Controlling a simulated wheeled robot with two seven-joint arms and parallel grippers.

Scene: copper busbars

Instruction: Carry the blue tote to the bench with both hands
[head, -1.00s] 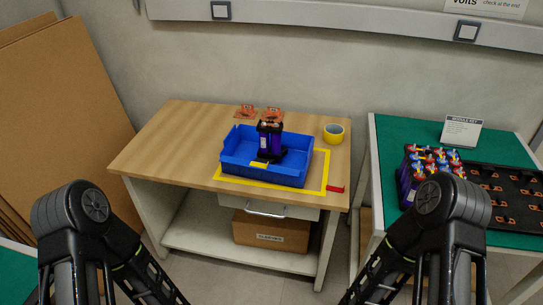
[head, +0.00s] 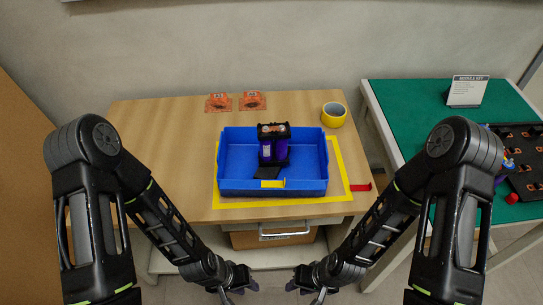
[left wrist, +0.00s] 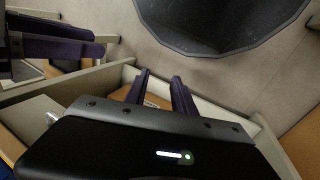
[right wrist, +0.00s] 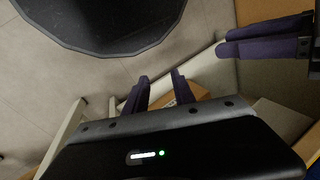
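The blue tote (head: 205,175) sits on the wooden table (head: 150,130), inside a yellow taped outline (head: 345,180). It holds a dark module with purple sides (head: 274,146) and a flat black piece. A yellow tag is on its near wall. My left gripper (head: 240,287) and right gripper (head: 302,288) are low in front of the table's near edge, close together and well apart from the tote. Both are empty. A gap shows between the purple fingers in the left wrist view (left wrist: 160,92) and the right wrist view (right wrist: 157,92).
Two orange pieces (head: 253,100) and a yellow tape roll (head: 334,114) lie behind the tote. A red piece (head: 360,188) lies at the right. A green-topped table (head: 415,105) with a sign (head: 467,90) and black tray stands right. A drawer handle (head: 285,234) is below the tabletop.

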